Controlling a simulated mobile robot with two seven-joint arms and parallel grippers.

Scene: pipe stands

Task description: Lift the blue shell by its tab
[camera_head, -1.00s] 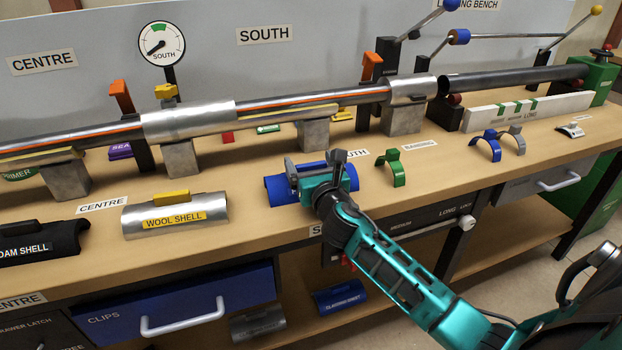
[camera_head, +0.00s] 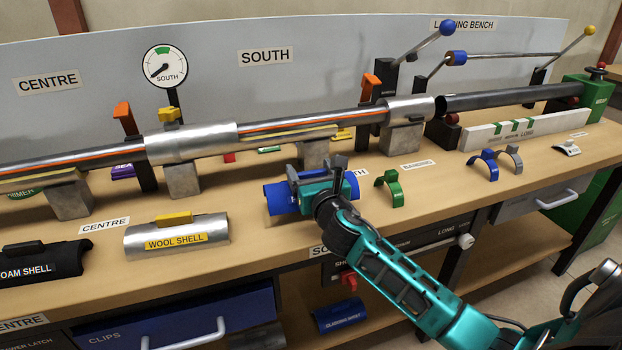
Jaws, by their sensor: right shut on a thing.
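The blue shell (camera_head: 279,199) is a short curved half-cylinder at the middle of the bench top. Its right part is largely covered by my right gripper. My right gripper (camera_head: 315,178) is above it, shut on its tab. The tab itself is hidden by the gripper and cannot be seen clearly. The shell seems to be a little above the wood, though the gap is hard to judge. My left gripper is not in view.
A silver wool shell (camera_head: 177,240) lies left of the blue shell, with a black foam shell (camera_head: 42,262) farther left. A green clip (camera_head: 390,188) stands close on the right. The insulated pipe (camera_head: 290,128) on its stands runs behind.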

